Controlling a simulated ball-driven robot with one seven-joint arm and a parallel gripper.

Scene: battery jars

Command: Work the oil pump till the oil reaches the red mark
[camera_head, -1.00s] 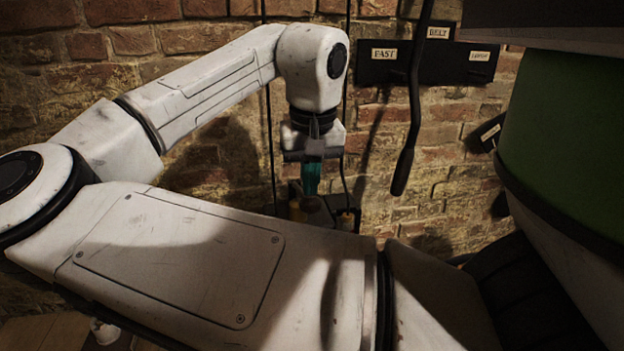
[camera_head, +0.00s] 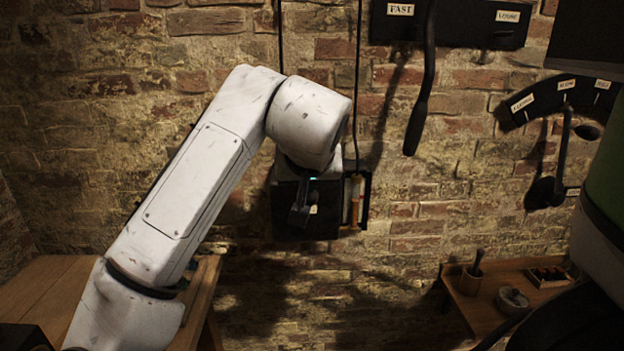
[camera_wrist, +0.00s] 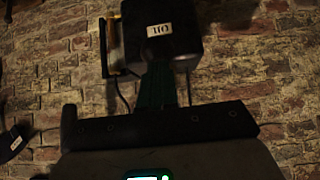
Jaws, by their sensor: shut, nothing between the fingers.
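The oil pump is a dark box (camera_head: 328,222) on the brick wall, partly hidden behind my wrist. Its "OIL" label appears upside down on the box in the wrist view (camera_wrist: 180,40). A slim amber gauge tube (camera_head: 354,200) stands at the box's right side. It also shows in the wrist view (camera_wrist: 113,42), left of the box. The oil level and red mark are too small to tell. My gripper (camera_wrist: 157,72) is shut and empty, its dark green fingers pointing at the box. I cannot tell whether they touch it. The pump's handle is not clearly distinguishable.
A long black lever (camera_head: 421,100) hangs right of the pump, below a plate labelled "FAST" and "LOOSE". A curved labelled plate (camera_head: 540,100) with a crank is farther right. A wooden table (camera_head: 40,285) stands left, and a shelf (camera_head: 470,310) with a mortar is lower right.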

